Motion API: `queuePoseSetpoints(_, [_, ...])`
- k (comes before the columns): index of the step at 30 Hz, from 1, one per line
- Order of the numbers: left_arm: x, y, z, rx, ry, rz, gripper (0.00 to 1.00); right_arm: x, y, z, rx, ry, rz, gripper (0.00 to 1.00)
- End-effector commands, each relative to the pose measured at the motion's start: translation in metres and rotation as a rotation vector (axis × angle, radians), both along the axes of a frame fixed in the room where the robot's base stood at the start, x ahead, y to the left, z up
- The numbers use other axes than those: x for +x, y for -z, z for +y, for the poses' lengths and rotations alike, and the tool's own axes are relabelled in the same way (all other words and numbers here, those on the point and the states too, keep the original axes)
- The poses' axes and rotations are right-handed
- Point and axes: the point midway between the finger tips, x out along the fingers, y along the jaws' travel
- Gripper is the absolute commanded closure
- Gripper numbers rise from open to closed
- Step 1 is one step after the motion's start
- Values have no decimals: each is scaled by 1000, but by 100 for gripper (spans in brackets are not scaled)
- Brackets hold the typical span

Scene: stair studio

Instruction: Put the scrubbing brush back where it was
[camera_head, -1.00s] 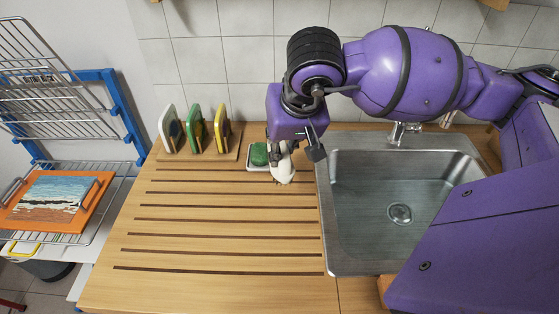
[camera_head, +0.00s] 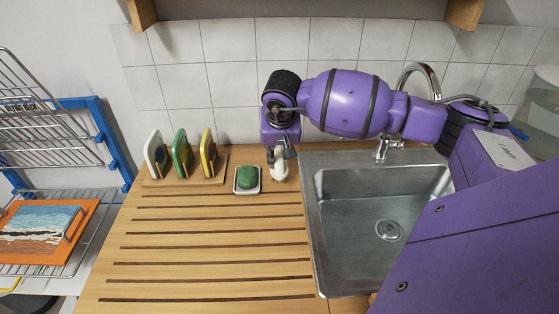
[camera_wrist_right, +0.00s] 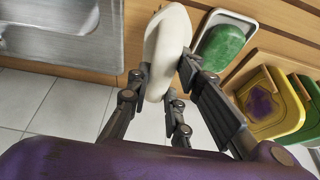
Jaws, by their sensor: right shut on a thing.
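The scrubbing brush, a white rounded body (camera_head: 279,171), is at the back of the wooden counter, between the soap dish and the sink. My right gripper (camera_head: 279,152) is shut on it from above. In the right wrist view the white brush (camera_wrist_right: 168,40) sits between the fingers of the right gripper (camera_wrist_right: 163,78). Its bristles are not visible, and I cannot tell whether it touches the counter. My left gripper is not in view.
A soap dish (camera_head: 236,189) with green soap (camera_head: 247,178) is just left of the brush. A rack (camera_head: 216,181) with several coloured boards stands further left. The steel sink (camera_head: 309,220) is at the right, with its tap (camera_head: 381,150) behind. The front grooved counter (camera_head: 205,260) is clear.

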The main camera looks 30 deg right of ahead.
Motion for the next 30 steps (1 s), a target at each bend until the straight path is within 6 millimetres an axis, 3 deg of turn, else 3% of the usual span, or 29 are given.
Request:
queuePoseSetpoints(5, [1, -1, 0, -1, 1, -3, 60, 6, 10, -5, 0, 0, 0, 100])
queuePoseSetpoints(11, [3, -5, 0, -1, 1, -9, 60, 6, 36, -4, 2, -1, -1, 100])
queuePoseSetpoints(23, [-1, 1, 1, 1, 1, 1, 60, 5, 44, -4, -1, -1, 1, 100])
queuePoseSetpoints(24, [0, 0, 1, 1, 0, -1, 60, 5, 43, -4, 0, -1, 0, 75])
queuePoseSetpoints(27, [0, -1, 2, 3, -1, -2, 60, 5, 42, -4, 0, -1, 0, 62])
queuePoseSetpoints(30, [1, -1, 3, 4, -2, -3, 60, 5, 42, -4, 0, -1, 0, 62])
